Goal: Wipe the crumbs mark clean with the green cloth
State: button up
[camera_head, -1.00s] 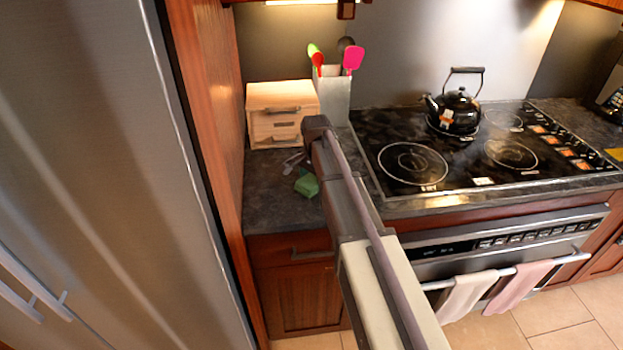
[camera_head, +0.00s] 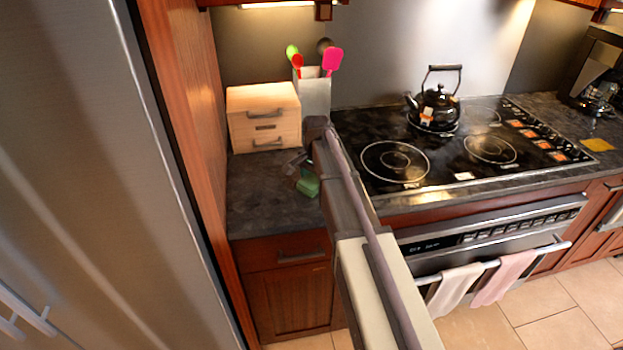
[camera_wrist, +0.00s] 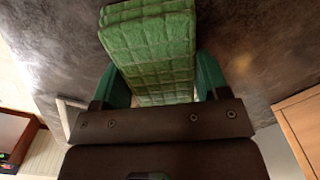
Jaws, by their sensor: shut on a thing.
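The green cloth (camera_wrist: 150,50) is a thick, quilted block in the wrist view. My gripper (camera_wrist: 160,82) is shut on it, one green finger on each side. In the head view the cloth (camera_head: 308,186) shows beside my arm, over the dark counter left of the stove. I cannot tell whether it touches the counter. My gripper (camera_head: 295,164) is partly hidden behind my arm there. No crumbs mark is clear to see. A flat yellow-orange patch (camera_head: 597,145) lies on the counter right of the stove; I cannot tell whether it is the mark.
A wooden drawer box (camera_head: 263,117) and a utensil holder (camera_head: 315,96) stand behind my gripper. The black stove (camera_head: 450,152) with a kettle (camera_head: 435,108) is to the right. A tall steel fridge (camera_head: 90,180) stands at left. The counter front left of the stove (camera_head: 265,205) is clear.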

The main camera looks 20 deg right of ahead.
aim_at(275, 190)
jog(key=shift+s+d, duration=0.15)
jog(key=shift+d, duration=0.55)
jog(key=shift+w+a, duration=0.2)
jog(key=shift+a, duration=1)
jog(key=shift+w+a, duration=0.3)
jog(key=shift+a, duration=1.6)
jog(key=shift+w+a, duration=0.35)
jog(key=shift+a, duration=1.55)
jog(key=shift+w+a, duration=0.3)
jog(key=shift+a, duration=1.6)
jog(key=shift+s+f, duration=0.1)
jog(key=shift+s+d, duration=0.35)
jog(key=shift+d, duration=1.95)
jog(key=shift+s+d, duration=0.35)
jog(key=shift+d, duration=1.9)
jog(key=shift+s+d, duration=0.35)
jog(key=shift+d, duration=1.95)
